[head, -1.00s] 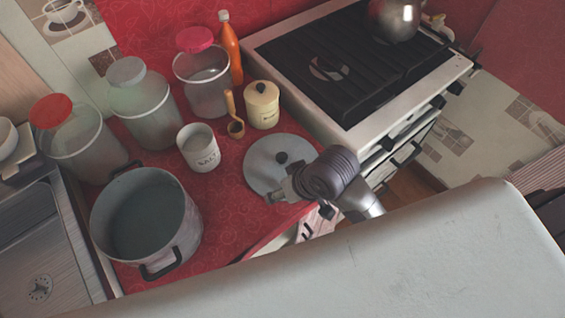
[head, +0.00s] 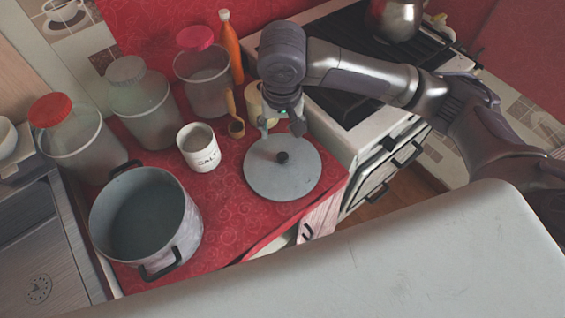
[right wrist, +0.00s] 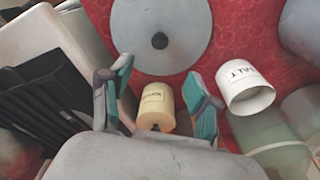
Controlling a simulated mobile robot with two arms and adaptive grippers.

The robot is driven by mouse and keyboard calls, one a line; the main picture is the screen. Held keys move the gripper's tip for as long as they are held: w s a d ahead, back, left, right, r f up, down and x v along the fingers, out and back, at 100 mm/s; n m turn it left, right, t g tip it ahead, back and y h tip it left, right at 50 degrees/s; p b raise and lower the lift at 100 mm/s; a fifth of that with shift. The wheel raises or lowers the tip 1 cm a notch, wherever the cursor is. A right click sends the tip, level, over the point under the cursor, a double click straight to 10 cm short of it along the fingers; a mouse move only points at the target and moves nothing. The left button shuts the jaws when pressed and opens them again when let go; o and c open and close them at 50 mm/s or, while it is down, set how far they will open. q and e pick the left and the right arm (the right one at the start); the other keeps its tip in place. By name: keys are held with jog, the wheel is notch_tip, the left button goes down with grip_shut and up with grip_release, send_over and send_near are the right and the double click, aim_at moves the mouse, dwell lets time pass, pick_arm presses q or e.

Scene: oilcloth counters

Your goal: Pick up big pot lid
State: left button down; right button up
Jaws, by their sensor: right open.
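The big pot lid (head: 265,180) is a flat grey disc with a dark round knob (head: 282,157). It lies on the red counter, right of the big grey pot (head: 180,222), which is open on top. My right gripper (head: 282,122) is above the far edge of the lid, near the cream canister, and touches nothing that I can see. In the right wrist view its two teal-padded fingers (right wrist: 160,95) are apart and empty, with the lid (right wrist: 185,50) beyond them at the top. My left gripper is not in view.
A cream canister (right wrist: 157,110) appears between the fingers in the right wrist view. The stove (head: 345,140) is right; the counter's front edge is close to the lid.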

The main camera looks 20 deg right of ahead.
send_over(283, 156)
jog(key=f, duration=0.8)
jog(key=shift+a, duration=0.2)
jog(key=shift+d+f, duration=0.15)
jog(key=shift+f, duration=2.45)
grip_shut()
